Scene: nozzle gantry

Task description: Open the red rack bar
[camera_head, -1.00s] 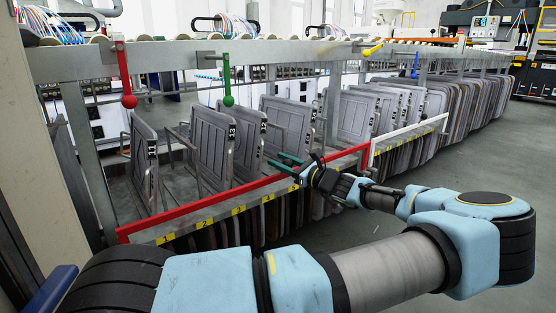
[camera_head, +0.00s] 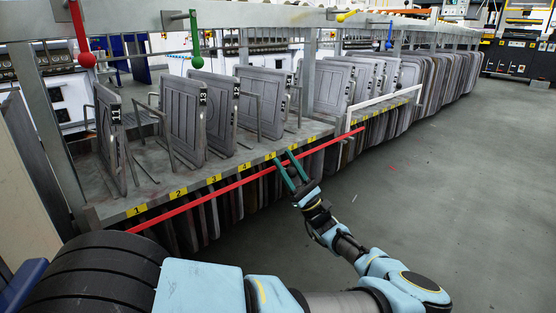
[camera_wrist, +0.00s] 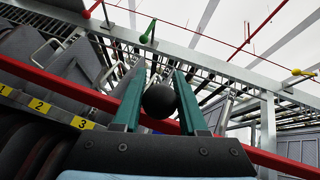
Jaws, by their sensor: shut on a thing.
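The red rack bar (camera_head: 215,193) runs along the front of the near rack section, just below the yellow number labels, in the head view. It also crosses the wrist view (camera_wrist: 52,86) at a slant. My gripper (camera_head: 284,158) is at the bar, right of its middle, with its green fingers pointing up and toward the rack. In the wrist view a round black knob (camera_wrist: 159,101) sits between the two fingers, in front of the bar. My gripper is shut on this knob. The knob's joint to the bar is hidden.
Grey numbered plates (camera_head: 182,115) stand upright on the rack shelf behind the bar. A white bar (camera_head: 385,107) fronts the section to the right. Red (camera_head: 85,60) and green (camera_head: 197,62) ball levers hang above. The floor (camera_head: 440,200) at right is clear.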

